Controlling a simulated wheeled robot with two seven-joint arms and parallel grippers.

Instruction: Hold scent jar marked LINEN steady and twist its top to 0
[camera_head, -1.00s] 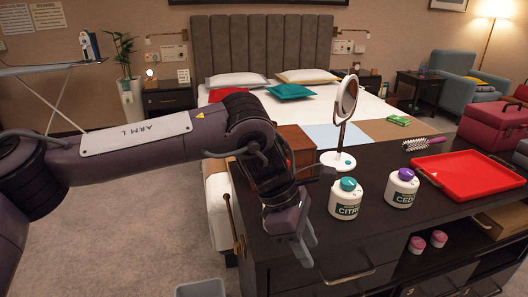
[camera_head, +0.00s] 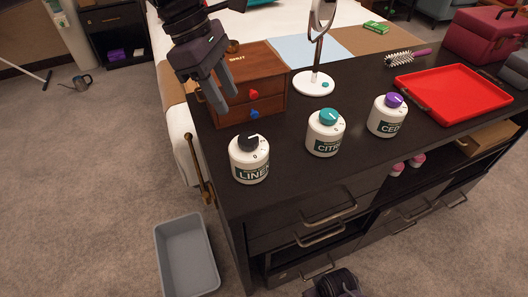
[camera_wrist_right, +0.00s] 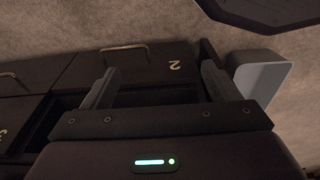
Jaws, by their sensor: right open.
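The scent jar marked LINEN (camera_head: 250,168) is white with a dark label and stands upright at the near left corner of the dark counter. Its black top (camera_head: 248,142) has a light pointer line, and a 0 shows on the jar just below it. My left gripper (camera_head: 227,103) is open and empty, above and behind the LINEN jar, in front of the wooden box, apart from the jar. My right gripper (camera_wrist_right: 158,85) is open and empty in the right wrist view, facing the drawer fronts. Only a dark part of my right arm shows at the head view's bottom edge.
Jars marked CITR… (camera_head: 324,138) with a teal top and CED… (camera_head: 385,118) with a purple top stand to the right. Behind are a wooden box (camera_head: 268,75), a mirror (camera_head: 314,83) and a red tray (camera_head: 455,92). A grey bin (camera_head: 187,255) stands on the floor.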

